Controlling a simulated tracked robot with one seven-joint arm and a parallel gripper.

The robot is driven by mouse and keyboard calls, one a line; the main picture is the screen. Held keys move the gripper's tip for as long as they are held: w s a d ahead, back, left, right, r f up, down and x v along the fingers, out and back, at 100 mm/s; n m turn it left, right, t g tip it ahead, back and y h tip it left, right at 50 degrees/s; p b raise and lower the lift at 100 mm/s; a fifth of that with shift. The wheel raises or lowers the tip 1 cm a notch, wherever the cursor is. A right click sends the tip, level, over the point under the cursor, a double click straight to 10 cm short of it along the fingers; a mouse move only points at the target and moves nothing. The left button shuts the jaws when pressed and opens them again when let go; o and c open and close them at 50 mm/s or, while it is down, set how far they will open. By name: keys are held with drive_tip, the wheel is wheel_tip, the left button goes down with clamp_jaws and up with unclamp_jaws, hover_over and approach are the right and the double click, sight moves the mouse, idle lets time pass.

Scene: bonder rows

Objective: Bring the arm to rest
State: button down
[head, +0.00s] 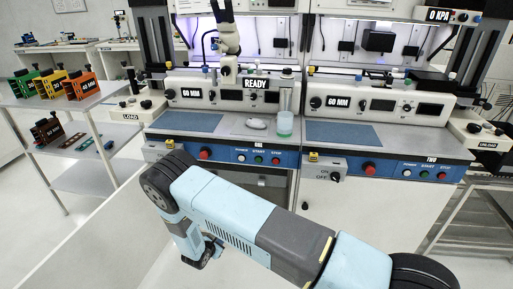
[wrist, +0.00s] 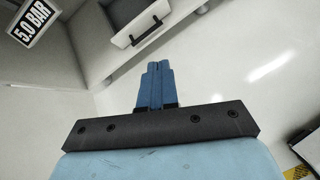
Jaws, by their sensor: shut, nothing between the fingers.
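My arm, light blue and grey, stretches across the lower middle of the head view in front of the benches. My gripper shows in the wrist view (wrist: 157,84): two blue fingers lie side by side and closed, with nothing between them. It hangs over the pale floor, and beyond it is a white cabinet drawer with a dark handle (wrist: 148,32).
Machine one (head: 222,93) and machine two (head: 380,103) stand behind the arm, with blue fronts and buttons. A shelf cart (head: 88,144) with coloured magazines stands at the left. A yellow-marked box (wrist: 303,150) is at the wrist view's right edge.

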drive_tip(key=w+d+r+m+g+h, duration=0.1)
drive_tip(key=w+d+r+m, duration=0.15)
drive_tip(key=r, duration=0.55)
drive_tip(key=w+d+r+m, duration=0.2)
drive_tip(key=w+r+m, duration=0.15)
drive_tip(key=r, duration=0.45)
drive_tip(key=w+d+r+m+g+h, duration=0.1)
drive_tip(key=w+d+r+m, duration=0.15)
drive_tip(key=r, duration=0.55)
drive_tip(key=d+r+m+g, duration=0.1)
drive_tip(key=d+r+m, duration=0.2)
drive_tip(key=d+r, duration=0.6)
drive_tip(key=d+r+m+g, duration=0.1)
drive_tip(key=d+r+m, duration=0.35)
drive_tip(key=r, duration=0.95)
drive_tip(key=s+d+r+m+g+y, duration=0.2)
drive_tip(key=s+d+r+m, duration=0.4)
drive_tip(key=s+d+r, duration=0.85)
drive_tip(key=s+d+r+m+t+y, duration=0.1)
drive_tip(key=s+d+r+m, duration=0.1)
drive_tip(key=s, duration=0.8)
drive_tip(key=s+d+r+m+t+y, duration=0.1)
drive_tip(key=s+d+r+m+y, duration=0.1)
drive_tip(key=s+r, duration=0.5)
drive_tip(key=s+d+m, duration=0.1)
drive_tip(key=s+m, duration=0.1)
drive_tip(key=s, duration=0.1)
drive_tip(key=shift+r+m+y, duration=0.3)
